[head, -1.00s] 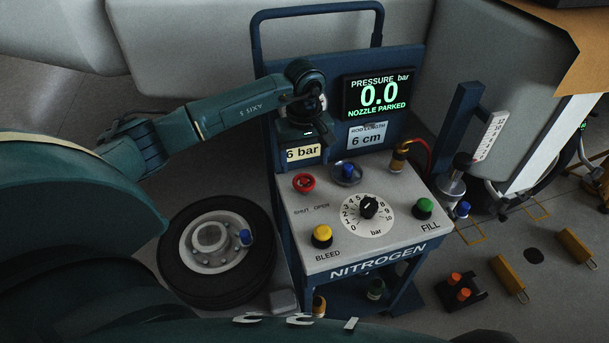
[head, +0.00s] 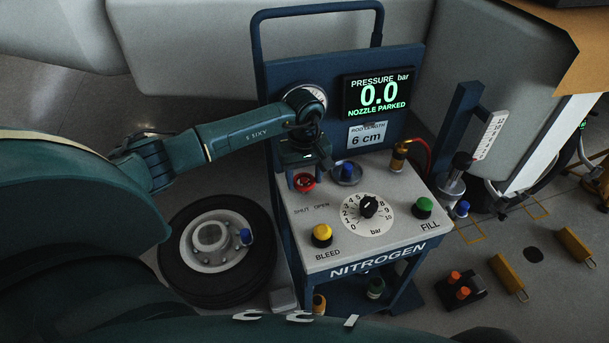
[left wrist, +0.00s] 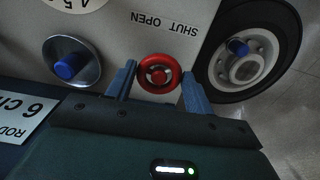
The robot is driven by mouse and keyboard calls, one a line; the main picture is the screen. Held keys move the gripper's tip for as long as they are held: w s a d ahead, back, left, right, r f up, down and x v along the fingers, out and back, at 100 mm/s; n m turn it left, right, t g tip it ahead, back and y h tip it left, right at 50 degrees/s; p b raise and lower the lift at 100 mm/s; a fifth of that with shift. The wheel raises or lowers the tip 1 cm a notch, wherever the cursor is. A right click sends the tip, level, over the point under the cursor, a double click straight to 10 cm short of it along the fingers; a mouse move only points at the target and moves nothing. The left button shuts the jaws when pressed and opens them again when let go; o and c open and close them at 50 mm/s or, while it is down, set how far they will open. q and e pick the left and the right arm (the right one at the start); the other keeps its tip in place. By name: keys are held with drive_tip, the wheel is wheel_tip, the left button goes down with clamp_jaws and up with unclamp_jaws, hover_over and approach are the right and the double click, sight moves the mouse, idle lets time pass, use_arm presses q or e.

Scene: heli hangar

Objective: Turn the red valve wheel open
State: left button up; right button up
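The red valve wheel (head: 304,183) is on the back left of the cart's white top panel, behind the label "SHUT OPEN" (head: 311,208). My left gripper (head: 303,182) points down over the wheel, and its body hides the wheel's back part in the head view. In the left wrist view, the wheel (left wrist: 159,74) lies between the two blue fingers of the open gripper (left wrist: 158,80). A small gap shows on the right of the wheel; the left finger is very near its rim, and I cannot tell if it touches. My right gripper is not in view.
The dial (head: 368,206), yellow bleed button (head: 322,234), green fill button (head: 424,206) and blue cap in a dish (head: 346,173) share the panel. The pressure display (head: 378,94) reads 0.0, nozzle parked. A wheel with tyre (head: 217,250) lies left of the cart.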

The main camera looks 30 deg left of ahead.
use_arm(q)
drive_tip(key=c, duration=0.5)
drive_tip(key=shift+n, duration=0.4)
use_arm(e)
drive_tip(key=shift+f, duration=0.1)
use_arm(q)
drive_tip(key=shift+n+b, duration=0.6)
drive_tip(key=shift+n, duration=0.4)
drive_tip(key=n, duration=0.2)
drive_tip(key=shift+w+n+b, duration=0.1)
drive_tip(key=shift+n+b, duration=0.2)
drive_tip(key=n, duration=0.2)
drive_tip(key=shift+n, duration=0.4)
drive_tip(key=n+b, duration=0.1)
drive_tip(key=n, duration=0.3)
drive_tip(key=shift+w+n, duration=0.1)
drive_tip(key=shift+n, duration=0.2)
drive_tip(key=n, duration=0.4)
drive_tip(key=shift+w+n, duration=0.1)
drive_tip(key=shift+n, duration=0.3)
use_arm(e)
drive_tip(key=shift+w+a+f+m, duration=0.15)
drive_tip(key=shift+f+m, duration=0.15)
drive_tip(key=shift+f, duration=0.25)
use_arm(q)
drive_tip(key=shift+n, duration=0.3)
